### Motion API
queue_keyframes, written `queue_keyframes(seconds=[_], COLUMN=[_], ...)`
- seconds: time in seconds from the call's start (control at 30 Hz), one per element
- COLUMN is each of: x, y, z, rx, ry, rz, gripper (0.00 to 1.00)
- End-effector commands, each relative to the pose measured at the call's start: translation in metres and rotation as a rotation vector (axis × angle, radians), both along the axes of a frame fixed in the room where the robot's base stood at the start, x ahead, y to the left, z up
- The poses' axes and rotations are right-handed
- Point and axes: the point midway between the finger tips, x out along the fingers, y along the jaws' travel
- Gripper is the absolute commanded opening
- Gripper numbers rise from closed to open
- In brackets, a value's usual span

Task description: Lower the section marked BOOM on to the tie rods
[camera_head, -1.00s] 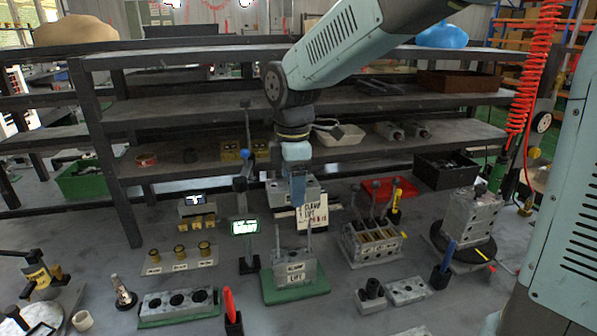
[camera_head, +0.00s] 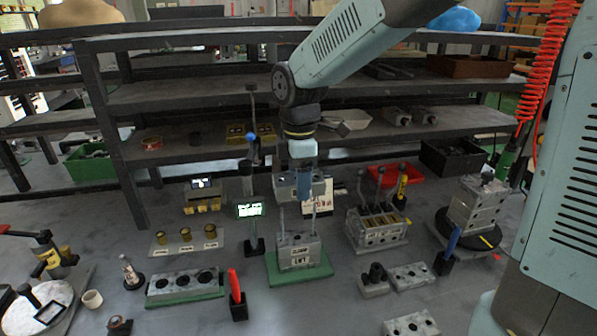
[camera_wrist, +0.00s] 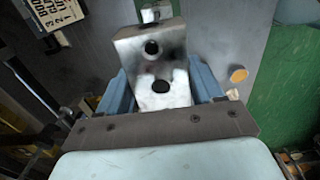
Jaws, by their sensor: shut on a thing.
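My gripper (camera_head: 304,198) is shut on a grey metal section (camera_head: 286,186) above the stack. In the wrist view the section (camera_wrist: 151,88) sits between my blue fingers (camera_wrist: 160,100) and shows two dark holes; no BOOM mark is readable on it. Below it, two upright tie rods (camera_head: 314,223) rise from a grey block stack (camera_head: 298,253) on a green base (camera_head: 299,276). The stack's front labels include LIFT. The section hangs apart from the stack, close to the rod tops. I cannot tell whether the rods have entered its holes.
A lettered card (camera_head: 322,202) stands behind the rods; it also shows in the wrist view (camera_wrist: 52,14). A lit display (camera_head: 250,210) on a stand is close on the left. A ported block with levers (camera_head: 376,230) stands to the right. Shelving (camera_head: 200,153) runs behind.

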Motion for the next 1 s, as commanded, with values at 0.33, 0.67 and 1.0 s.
queue_keyframes(seconds=[0.33, 0.67, 1.0], x=[-0.001, -0.001, -0.001], y=[0.001, 0.002, 0.002], z=[-0.022, -0.027, -0.027], rx=[-0.001, 0.001, 0.001], ry=[0.0, -0.002, -0.002], rz=[0.003, 0.004, 0.004], gripper=[0.16, 0.16, 0.16])
